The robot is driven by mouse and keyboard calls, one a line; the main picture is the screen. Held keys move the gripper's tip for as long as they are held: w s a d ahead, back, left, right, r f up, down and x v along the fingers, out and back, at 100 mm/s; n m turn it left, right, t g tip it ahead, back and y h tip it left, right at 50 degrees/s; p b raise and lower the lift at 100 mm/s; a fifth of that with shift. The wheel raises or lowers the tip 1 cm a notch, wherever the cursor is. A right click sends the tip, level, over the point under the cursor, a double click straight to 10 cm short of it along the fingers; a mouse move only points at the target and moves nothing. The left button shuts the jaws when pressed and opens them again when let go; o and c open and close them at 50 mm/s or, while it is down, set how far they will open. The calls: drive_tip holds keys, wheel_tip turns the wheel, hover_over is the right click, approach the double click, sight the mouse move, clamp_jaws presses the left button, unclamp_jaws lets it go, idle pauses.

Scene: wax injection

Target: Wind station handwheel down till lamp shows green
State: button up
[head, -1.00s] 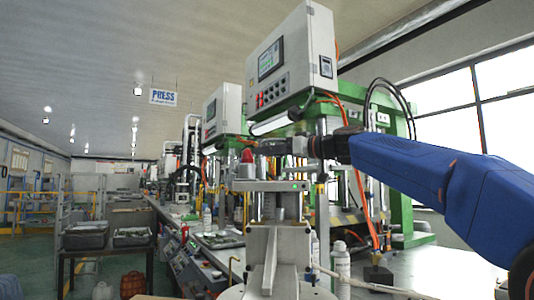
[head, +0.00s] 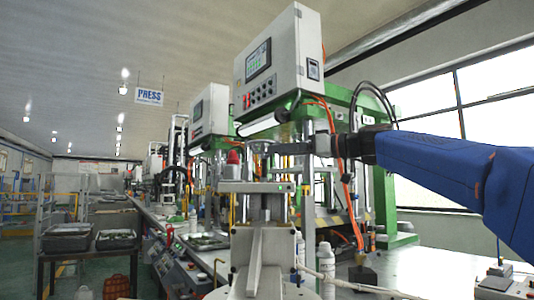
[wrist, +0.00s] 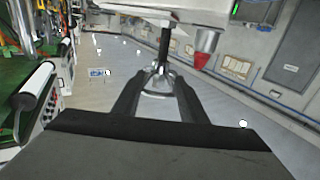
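The station (head: 262,215) stands at centre in the head view, a grey metal column with a flat top plate. A small green light (head: 283,187) shows near the right end of that plate's edge. My gripper (head: 262,149) is level above the plate, beside a red-capped part (head: 234,157). In the wrist view my gripper's two dark fingers (wrist: 158,76) are apart. A grey spoked hub, seemingly the handwheel (wrist: 160,76), shows between them on a dark shaft. Whether the fingers touch it cannot be told. The red cap (wrist: 202,61) is just beyond the right finger.
A white control box (head: 284,60) on a green press frame stands behind the station. A white bottle (head: 326,258) and a dark block (head: 362,274) are on the bench to the right. Trays (head: 68,238) sit on a rack at left, beside an open aisle.

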drive_tip(key=v, duration=0.7)
drive_tip(key=shift+s+d, duration=0.1)
drive_tip(key=shift+d, duration=0.05)
idle(0.3)
